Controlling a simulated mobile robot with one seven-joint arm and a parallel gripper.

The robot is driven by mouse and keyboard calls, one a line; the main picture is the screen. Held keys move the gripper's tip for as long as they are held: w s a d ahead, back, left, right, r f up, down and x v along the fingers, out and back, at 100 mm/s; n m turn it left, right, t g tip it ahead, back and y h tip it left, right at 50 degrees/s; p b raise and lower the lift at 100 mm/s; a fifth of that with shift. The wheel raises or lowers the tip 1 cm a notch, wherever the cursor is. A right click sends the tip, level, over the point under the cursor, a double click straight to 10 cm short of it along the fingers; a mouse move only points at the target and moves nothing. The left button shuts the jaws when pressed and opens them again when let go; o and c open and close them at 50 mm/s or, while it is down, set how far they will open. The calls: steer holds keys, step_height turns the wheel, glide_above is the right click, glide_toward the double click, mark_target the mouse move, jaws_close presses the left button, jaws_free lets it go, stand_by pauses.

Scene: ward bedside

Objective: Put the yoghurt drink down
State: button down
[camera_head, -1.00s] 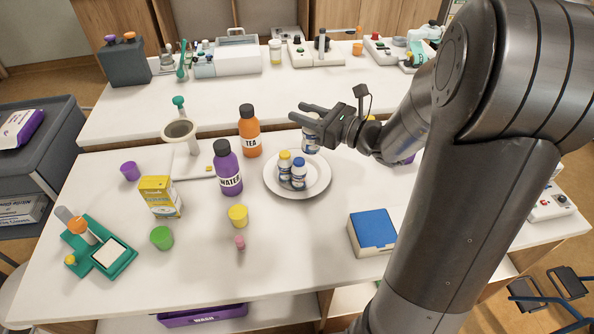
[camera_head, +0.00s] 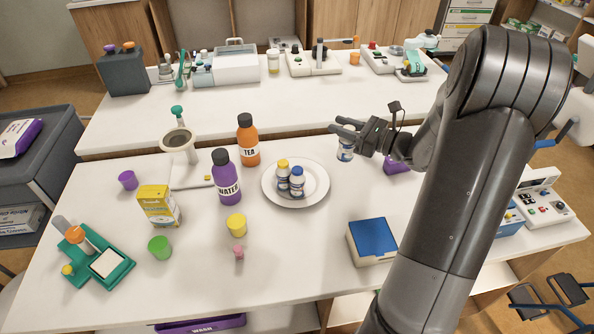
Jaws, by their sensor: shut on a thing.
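My gripper (camera_head: 338,126) is shut on a small white bottle with a blue label, the yoghurt drink (camera_head: 345,152). The fingers hide its top. It is upright, just off the upper right rim of the white plate (camera_head: 314,195); I cannot tell whether its base touches the table. Two similar small bottles stand on the plate, one with a yellow cap (camera_head: 282,178) and one with a blue cap (camera_head: 297,183).
An orange tea bottle (camera_head: 248,140) and a purple water bottle (camera_head: 226,180) stand left of the plate. A blue-topped box (camera_head: 373,238) is at front right. A purple thing (camera_head: 394,166) is partly hidden by my arm.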

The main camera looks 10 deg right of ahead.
steer(key=w+a+f, duration=0.5)
steer(key=a+f, duration=0.4)
steer(key=f, duration=0.1)
steer(key=shift+w+a+f, duration=0.2)
steer(key=shift+a+f, duration=0.15)
steer(key=shift+f, duration=0.45)
steer(key=c, duration=1.1)
jaws_free()
